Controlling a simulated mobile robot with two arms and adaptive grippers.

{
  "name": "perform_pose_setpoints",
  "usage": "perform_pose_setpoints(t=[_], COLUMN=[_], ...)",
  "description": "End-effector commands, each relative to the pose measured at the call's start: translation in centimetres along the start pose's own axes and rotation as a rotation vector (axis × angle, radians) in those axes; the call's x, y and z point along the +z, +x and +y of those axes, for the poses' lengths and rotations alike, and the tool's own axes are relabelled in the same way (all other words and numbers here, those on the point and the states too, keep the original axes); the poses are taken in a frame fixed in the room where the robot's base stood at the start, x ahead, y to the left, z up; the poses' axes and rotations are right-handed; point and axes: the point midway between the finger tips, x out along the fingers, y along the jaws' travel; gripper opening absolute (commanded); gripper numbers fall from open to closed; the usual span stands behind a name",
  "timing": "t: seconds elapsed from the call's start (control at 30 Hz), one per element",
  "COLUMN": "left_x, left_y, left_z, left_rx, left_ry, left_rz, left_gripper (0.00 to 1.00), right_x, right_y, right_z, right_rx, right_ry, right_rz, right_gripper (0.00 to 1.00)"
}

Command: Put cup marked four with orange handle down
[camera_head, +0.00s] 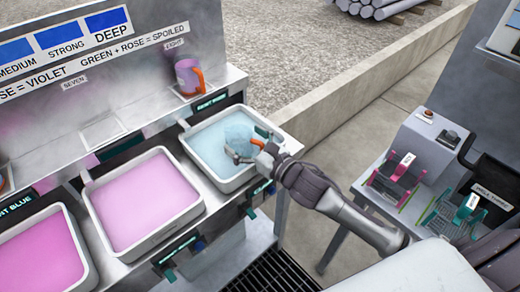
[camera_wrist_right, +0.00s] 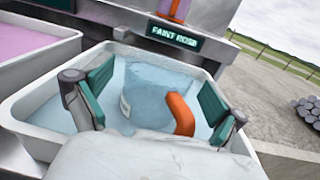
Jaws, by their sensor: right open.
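A pale, bluish, see-through cup (camera_wrist_right: 145,98) with an orange handle (camera_wrist_right: 180,114) sits in the tray of light blue liquid (camera_wrist_right: 28,122). Its mark cannot be read. In the head view the cup (camera_head: 238,133) is in the same tray (camera_head: 197,160), partly hidden by my right gripper (camera_head: 250,148). My right gripper is open, its teal-padded fingers (camera_wrist_right: 153,95) apart on either side of the cup and handle. Whether they touch the cup cannot be told. My left gripper is not in view.
Two trays of pink liquid (camera_head: 150,242) (camera_head: 92,280) stand to the left. Another orange-handled cup (camera_head: 188,76) stands on the back ledge by the EIGHT label. A bench with pink (camera_head: 400,172) and teal (camera_head: 462,212) fixtures is at right. A concrete kerb (camera_head: 330,95) runs behind.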

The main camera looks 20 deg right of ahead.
Motion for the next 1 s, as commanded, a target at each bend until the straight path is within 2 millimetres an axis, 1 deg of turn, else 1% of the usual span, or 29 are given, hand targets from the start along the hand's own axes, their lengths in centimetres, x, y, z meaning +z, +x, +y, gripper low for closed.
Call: perform_pose_setpoints(t=[0.03,0.3,0.4,0.5,0.6,0.7,0.93,1.0], left_x=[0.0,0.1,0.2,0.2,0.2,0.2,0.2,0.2], left_y=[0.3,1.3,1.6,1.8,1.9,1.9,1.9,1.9], left_z=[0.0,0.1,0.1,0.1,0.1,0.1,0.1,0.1], left_rx=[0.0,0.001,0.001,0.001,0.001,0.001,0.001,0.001], left_ry=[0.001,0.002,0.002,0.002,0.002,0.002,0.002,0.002], left_rz=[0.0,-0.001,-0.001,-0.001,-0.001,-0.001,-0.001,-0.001], left_gripper=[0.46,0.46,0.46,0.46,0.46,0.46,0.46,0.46], right_x=[-0.3,-0.5,-0.3,-0.3,-0.2,-0.1,0.0,-0.5], right_y=[-0.9,-6.8,-8.5,-9.8,-10.6,-11.0,-11.1,-11.0], right_z=[0.0,0.1,0.1,0.0,0.0,0.1,0.0,-0.2], right_rx=[0.001,0.001,0.002,0.0,0.001,0.001,0.001,-0.006], right_ry=[-0.001,-0.001,-0.002,0.0,0.0,0.0,-0.001,0.015], right_rz=[0.004,0.005,0.004,0.004,0.002,0.001,0.0,0.008], right_gripper=[0.96,0.96,0.96,0.96,0.96,0.96,0.96,0.96])
